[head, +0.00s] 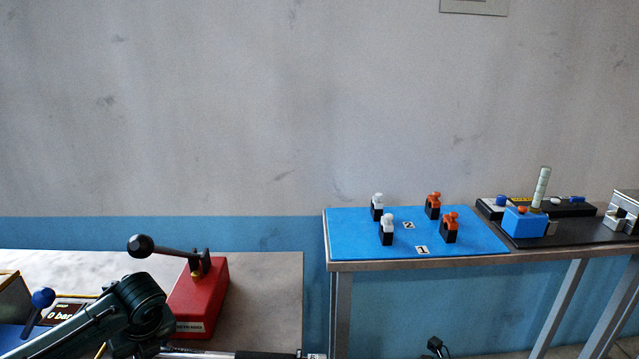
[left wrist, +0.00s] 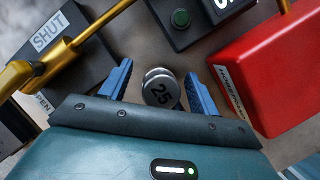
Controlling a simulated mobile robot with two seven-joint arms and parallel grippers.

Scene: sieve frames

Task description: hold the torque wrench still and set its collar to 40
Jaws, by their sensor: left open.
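In the head view, a long tool with a silver shaft and a black handle (head: 262,355), which looks like the torque wrench, lies along the bottom edge. It is cut off by the frame, and no collar scale is readable. In the left wrist view, my left gripper (left wrist: 158,72) is open, its two blue fingers apart. A round metal piece marked 25 (left wrist: 160,90) stands between the fingers, with space on both sides. I cannot tell whether it belongs to the wrench. In the head view my left arm hides part of the bench. My right gripper is out of view.
A red box (head: 203,290) with a black ball-ended lever (head: 150,245) stands behind my left arm. A 0 bar display (head: 62,312) is at far left. A blue mat (head: 350,240) with white and orange clamps lies on the right table. The grey bench (head: 262,285) is bare right of the box.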

